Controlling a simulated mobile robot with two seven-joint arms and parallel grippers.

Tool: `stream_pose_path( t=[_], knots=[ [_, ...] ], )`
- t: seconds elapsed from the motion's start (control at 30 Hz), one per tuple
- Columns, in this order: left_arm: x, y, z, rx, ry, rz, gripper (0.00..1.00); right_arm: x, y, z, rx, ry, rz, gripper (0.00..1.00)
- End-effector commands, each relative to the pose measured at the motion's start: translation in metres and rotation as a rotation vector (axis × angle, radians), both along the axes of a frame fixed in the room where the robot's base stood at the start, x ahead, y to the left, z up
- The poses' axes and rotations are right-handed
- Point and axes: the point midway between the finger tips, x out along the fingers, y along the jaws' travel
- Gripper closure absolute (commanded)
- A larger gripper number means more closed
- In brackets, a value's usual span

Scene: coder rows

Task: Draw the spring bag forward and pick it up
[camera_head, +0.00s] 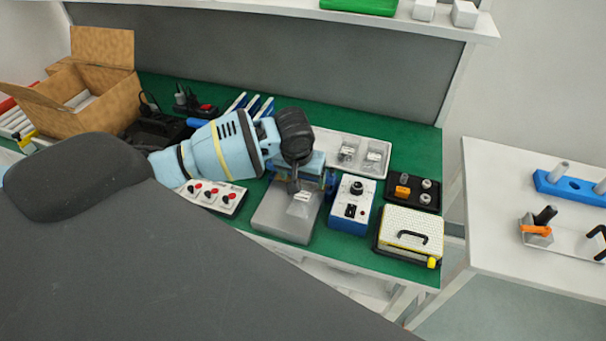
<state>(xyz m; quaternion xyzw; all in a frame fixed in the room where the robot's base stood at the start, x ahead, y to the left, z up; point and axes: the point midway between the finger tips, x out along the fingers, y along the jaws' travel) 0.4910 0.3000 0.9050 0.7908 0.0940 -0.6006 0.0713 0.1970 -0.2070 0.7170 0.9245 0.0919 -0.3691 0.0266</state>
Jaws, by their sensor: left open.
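A small clear bag with a white label (303,198), which looks like the spring bag, lies on the grey base plate (272,217) of a blue-grey bench device. My left gripper (294,188) points down right above the plate, close to the bag's back edge. It is open; I cannot tell whether its fingers touch the bag. The gripper and wrist hide part of the device behind it. Two similar clear bags (347,154) lie in a pale tray behind and to the right. My right gripper is not in view.
A blue-and-white control box (351,207) stands close on the right, with a yellow-edged case (405,235) beyond it. A panel with red knobs (213,195) is on the left. An open cardboard box (85,95) stands far left. The green mat (330,250) has a narrow free front strip.

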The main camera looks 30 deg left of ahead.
Motion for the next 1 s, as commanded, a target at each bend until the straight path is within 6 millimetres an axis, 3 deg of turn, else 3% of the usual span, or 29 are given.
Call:
stream_pose_path(
  t=[0.6, 1.0],
  knots=[
    [0.017, 0.004, -0.069, 0.0, 0.003, -0.001, 0.2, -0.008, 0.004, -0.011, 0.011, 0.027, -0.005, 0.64],
    [0.02, 0.005, -0.075, 0.0, -0.001, -0.001, 0.2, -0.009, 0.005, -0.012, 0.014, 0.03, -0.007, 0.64]
  ],
)
